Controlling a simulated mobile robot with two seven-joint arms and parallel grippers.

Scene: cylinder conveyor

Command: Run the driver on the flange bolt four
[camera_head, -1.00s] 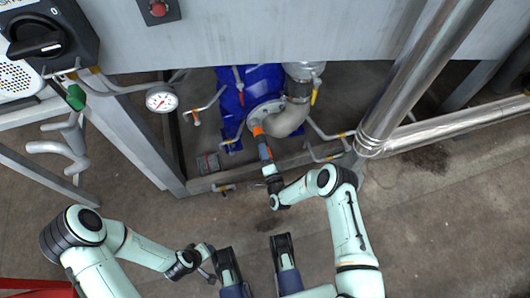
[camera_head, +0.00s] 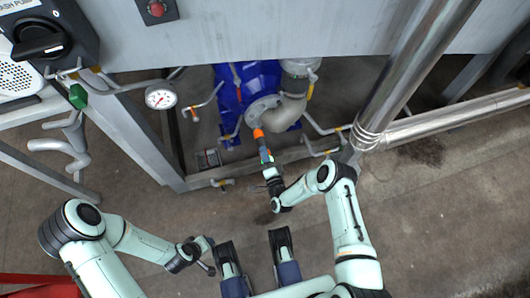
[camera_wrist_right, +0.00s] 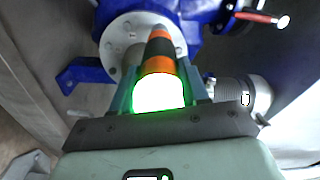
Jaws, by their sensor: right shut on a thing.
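The driver (camera_head: 259,134), orange and black, is in my right gripper (camera_head: 268,165), which is shut on it. In the right wrist view the driver (camera_wrist_right: 159,52) stands between the fingers of the right gripper (camera_wrist_right: 160,88), with a bright green-white glow at its near end. Its far end points at the grey round flange (camera_head: 257,112) on the blue pump. The flange (camera_wrist_right: 113,58) shows bolt heads around its rim; I cannot tell which is bolt four, nor whether the tip touches one. My left gripper (camera_head: 207,262) is low at left, away from the flange; its jaws are unclear.
The blue pump body (camera_head: 228,100) sits below a grey panel. A steel frame beam (camera_head: 225,172) runs below the pump. A pressure gauge (camera_head: 159,97) is at left, and a thick silver pipe (camera_head: 400,80) at right.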

